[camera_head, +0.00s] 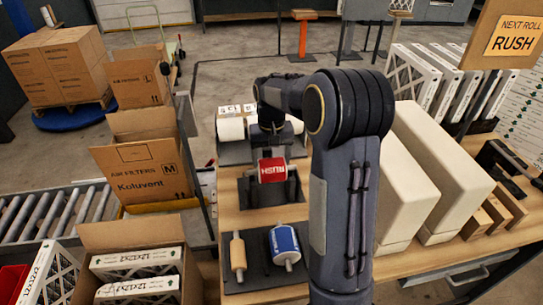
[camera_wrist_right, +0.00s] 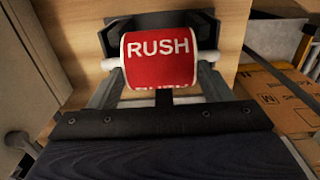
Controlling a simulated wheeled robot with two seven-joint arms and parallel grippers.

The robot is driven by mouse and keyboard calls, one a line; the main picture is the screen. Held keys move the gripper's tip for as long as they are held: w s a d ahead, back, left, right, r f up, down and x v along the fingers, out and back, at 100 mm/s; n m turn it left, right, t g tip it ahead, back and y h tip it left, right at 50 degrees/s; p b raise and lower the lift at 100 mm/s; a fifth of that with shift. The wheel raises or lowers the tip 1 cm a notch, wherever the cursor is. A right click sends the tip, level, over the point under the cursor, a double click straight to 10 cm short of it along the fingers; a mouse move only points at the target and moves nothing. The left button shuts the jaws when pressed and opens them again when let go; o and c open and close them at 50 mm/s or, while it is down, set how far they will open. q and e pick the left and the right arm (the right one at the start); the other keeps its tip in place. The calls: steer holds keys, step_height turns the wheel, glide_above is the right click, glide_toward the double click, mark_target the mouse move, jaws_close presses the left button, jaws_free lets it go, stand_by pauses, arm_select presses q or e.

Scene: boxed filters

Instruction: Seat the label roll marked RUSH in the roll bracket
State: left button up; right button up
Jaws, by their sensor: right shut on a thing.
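The red label roll marked RUSH (camera_head: 272,169) has white lettering and a pale rod sticking out at both ends. It also shows in the right wrist view (camera_wrist_right: 158,60). My right gripper (camera_wrist_right: 160,72) reaches down over it, its two fingers near the rod ends, and is shut on the roll. The dark roll bracket (camera_head: 268,193) stands on the wooden bench under and around the roll; its arms show behind the roll in the wrist view (camera_wrist_right: 205,22). I cannot tell whether the rod touches the bracket. My left gripper is out of view.
A blue roll (camera_head: 285,242) and a tan roll (camera_head: 238,254) lie on a dark plate nearer me. White rolls (camera_head: 231,129) stand behind. Large cream blocks (camera_head: 436,165) crowd the right. Open cartons (camera_head: 145,172) stand left. A sign (camera_head: 515,37) reads NEXT ROLL RUSH.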

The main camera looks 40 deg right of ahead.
mark_target(272, 162)
steer(key=shift+f+b, duration=1.5)
steer(key=shift+f, duration=0.7)
steer(key=o, duration=1.8)
steer(key=shift+c, duration=0.2)
step_height(272, 162, up, 8)
steer(key=shift+f, duration=0.1)
steer(key=shift+s, duration=0.1)
